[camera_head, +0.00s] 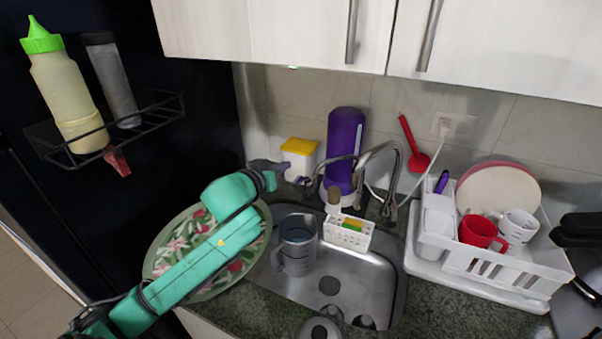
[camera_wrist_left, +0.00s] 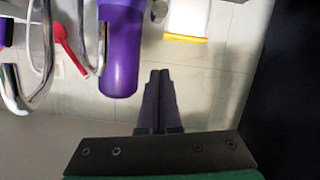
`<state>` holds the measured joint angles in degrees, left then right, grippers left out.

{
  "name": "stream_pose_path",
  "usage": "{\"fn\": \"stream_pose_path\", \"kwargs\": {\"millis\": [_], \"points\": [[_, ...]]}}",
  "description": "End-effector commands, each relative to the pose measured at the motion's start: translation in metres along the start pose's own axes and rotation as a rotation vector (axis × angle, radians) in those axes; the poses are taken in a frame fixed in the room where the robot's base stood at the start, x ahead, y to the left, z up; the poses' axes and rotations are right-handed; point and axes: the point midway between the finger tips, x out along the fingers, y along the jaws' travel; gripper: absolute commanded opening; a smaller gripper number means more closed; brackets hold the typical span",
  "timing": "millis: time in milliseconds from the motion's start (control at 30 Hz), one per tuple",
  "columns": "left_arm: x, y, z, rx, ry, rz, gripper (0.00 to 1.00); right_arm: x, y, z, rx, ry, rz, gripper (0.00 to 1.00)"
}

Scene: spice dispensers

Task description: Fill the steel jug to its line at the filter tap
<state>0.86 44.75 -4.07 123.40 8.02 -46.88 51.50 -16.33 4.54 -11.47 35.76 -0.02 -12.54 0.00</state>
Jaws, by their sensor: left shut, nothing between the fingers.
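The steel jug (camera_head: 298,246) stands in the left part of the sink, beneath the taps, with its handle toward the left front. I cannot see its line or any water in it. The purple filter (camera_head: 345,150) stands behind the sink; it also shows in the left wrist view (camera_wrist_left: 120,50). Curved metal taps (camera_head: 386,158) rise beside and in front of it, and metal spouts show in the left wrist view (camera_wrist_left: 45,50). My left gripper (camera_head: 284,167) is shut and empty, left of the filter and above the counter; its fingers (camera_wrist_left: 160,78) touch each other. My right gripper is out of view.
A white caddy (camera_head: 345,238) sits at the sink's back edge. A white dish rack (camera_head: 490,262) with mugs and plates stands right. A floral tray (camera_head: 180,240) lies under my left arm. A yellow-lidded white container (camera_head: 299,158) is behind the gripper. Cabinets (camera_head: 480,45) hang above.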

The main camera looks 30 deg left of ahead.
Motion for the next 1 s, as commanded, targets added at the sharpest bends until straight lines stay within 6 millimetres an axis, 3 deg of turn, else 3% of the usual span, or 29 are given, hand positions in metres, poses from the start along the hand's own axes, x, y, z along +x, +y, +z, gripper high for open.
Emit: {"fn": "stream_pose_path", "kwargs": {"millis": [200, 500, 733, 800, 1000], "points": [[0.006, 0.000, -0.001, -0.001, -0.001, -0.001, 0.00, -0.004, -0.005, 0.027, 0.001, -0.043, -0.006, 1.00], [0.060, 0.000, -0.003, -0.002, -0.002, -0.003, 0.00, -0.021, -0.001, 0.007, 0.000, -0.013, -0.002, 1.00], [0.102, 0.001, -0.002, 0.001, -0.002, -0.002, 0.00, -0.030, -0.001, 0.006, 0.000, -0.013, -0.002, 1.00], [0.095, 0.000, 0.015, 0.002, -0.008, -0.002, 0.00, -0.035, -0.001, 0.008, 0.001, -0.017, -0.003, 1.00], [0.087, 0.000, 0.036, 0.001, -0.004, -0.001, 0.00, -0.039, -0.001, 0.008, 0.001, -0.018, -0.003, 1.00]]}}
